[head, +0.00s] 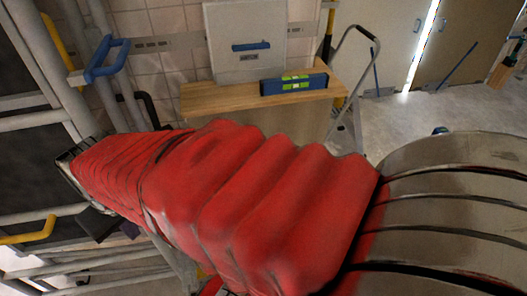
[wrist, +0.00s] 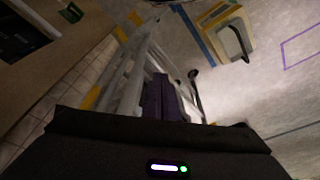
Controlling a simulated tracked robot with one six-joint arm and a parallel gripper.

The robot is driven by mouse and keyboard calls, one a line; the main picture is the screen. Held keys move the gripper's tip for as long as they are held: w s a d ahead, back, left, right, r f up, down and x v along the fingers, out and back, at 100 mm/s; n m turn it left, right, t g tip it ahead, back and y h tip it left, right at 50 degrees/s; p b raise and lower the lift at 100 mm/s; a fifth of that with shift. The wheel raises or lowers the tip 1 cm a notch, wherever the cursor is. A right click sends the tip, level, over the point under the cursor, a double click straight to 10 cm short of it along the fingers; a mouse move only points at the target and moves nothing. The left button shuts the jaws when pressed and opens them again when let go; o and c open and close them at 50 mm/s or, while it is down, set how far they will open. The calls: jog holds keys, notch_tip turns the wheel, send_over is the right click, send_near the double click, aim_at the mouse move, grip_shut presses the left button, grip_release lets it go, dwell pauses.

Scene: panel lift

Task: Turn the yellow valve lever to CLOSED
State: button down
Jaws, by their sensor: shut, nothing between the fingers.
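A yellow curved bar (head: 28,232) shows at the lower left of the head view, beside grey pipes; a second yellow bar (head: 58,48) shows at the upper left. I cannot tell for sure which one is the valve lever, and no CLOSED mark is readable. My red-sleeved arm crosses the head view and hides much of the pipework. My gripper (wrist: 160,80) shows in the wrist view as dark purple fingers, shut and empty, above the dark wrist housing. No lever is recognisable between or beside the fingers there.
A blue handle (head: 108,58) sits on the pipes at the upper left. Grey rails (wrist: 132,80) with yellow parts stand near my fingers.

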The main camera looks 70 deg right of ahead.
jog(key=w+d+f+m+g, duration=0.1)
jog(key=d+f+m, duration=0.9)
jog(key=d+f, duration=1.15)
jog(key=s+d+f+m+h, duration=0.2)
jog(key=s+d+f+m, duration=0.3)
jog(key=f, duration=0.4)
jog(key=s+d+f+m+h, duration=0.3)
jog(key=s+d+f+m, duration=0.15)
jog(key=d+f, duration=0.35)
jog(key=s+d+f+m+g+h, duration=0.1)
jog(key=s+d+f+m+h, duration=0.1)
jog(key=s+d+m+h, duration=0.45)
jog(key=s+d+r+m+h, duration=0.1)
jog(key=d+r+m+h, duration=0.1)
jog(key=r, duration=0.4)
jog(key=s+d+r+m+h, duration=0.1)
jog(key=d+r+m+h, duration=0.2)
jog(key=r, duration=0.3)
jog(key=shift+d+m+g+h, duration=0.35)
jog(key=shift+m+g+h, duration=0.1)
jog(key=shift+m, duration=0.45)
